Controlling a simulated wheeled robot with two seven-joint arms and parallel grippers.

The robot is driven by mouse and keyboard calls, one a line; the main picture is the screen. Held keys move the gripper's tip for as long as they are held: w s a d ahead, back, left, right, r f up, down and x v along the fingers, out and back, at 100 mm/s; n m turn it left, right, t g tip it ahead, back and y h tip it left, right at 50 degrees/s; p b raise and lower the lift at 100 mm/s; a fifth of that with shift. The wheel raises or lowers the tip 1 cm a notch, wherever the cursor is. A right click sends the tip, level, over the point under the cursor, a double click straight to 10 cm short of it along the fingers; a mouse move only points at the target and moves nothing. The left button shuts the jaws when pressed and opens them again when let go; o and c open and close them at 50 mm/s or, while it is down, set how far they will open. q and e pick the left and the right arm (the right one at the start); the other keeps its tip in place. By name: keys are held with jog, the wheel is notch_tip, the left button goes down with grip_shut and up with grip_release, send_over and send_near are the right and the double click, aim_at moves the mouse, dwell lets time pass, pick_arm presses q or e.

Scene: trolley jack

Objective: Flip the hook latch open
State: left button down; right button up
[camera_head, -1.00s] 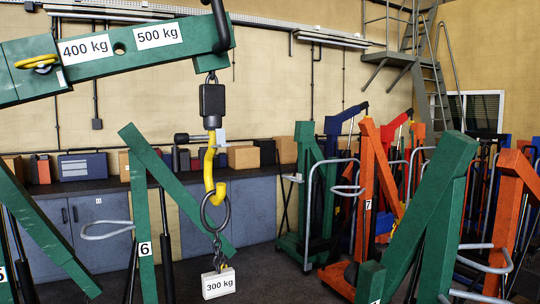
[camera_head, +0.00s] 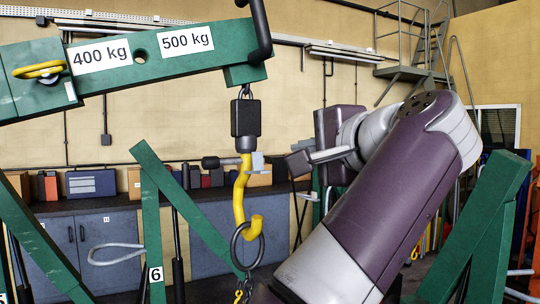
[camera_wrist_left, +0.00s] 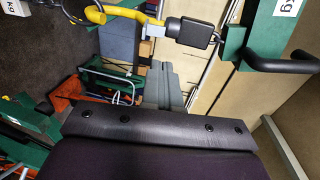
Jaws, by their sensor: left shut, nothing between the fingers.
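The yellow hook (camera_head: 241,195) hangs below a black swivel block (camera_head: 245,117) at the end of a green beam. A pale grey latch piece (camera_head: 257,161) sits at the hook's neck on its right side; I cannot tell its exact angle. A dark ring (camera_head: 247,245) hangs in the hook's bend. My left gripper (camera_head: 297,163) is right of the latch, pointing left at about its height, shut and apart from it in the picture. The left wrist view shows the hook (camera_wrist_left: 95,14), latch (camera_wrist_left: 154,46) and swivel block (camera_wrist_left: 190,32) sideways; the fingertips are hidden there.
A dark cylinder (camera_head: 222,162) shows left of the hook. Another green jack (camera_head: 478,225) stands right; a counter (camera_head: 100,206) lines the wall.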

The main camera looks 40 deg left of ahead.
pick_arm(q)
jog(key=p, duration=0.4)
send_near(257, 156)
jog(key=x, duration=0.4)
jog(key=shift+w+a+r, duration=0.15)
jog(key=shift+w+a, duration=0.05)
jog(key=shift+a, duration=0.15)
jog(key=shift+w+a, duration=0.4)
jog(key=shift+a, duration=0.15)
jog(key=shift+w+a+f, duration=0.1)
jog(key=shift+a+f, duration=0.3)
jog(key=shift+a, duration=0.05)
jog(key=shift+d, duration=0.1)
pick_arm(e)
notch_tip(257, 156, up, 4)
jog(key=shift+s+r, duration=0.1)
jog(key=shift+r, duration=0.1)
pick_arm(q)
jog(key=shift+r, duration=0.1)
pick_arm(e)
jog(key=shift+r, duration=0.1)
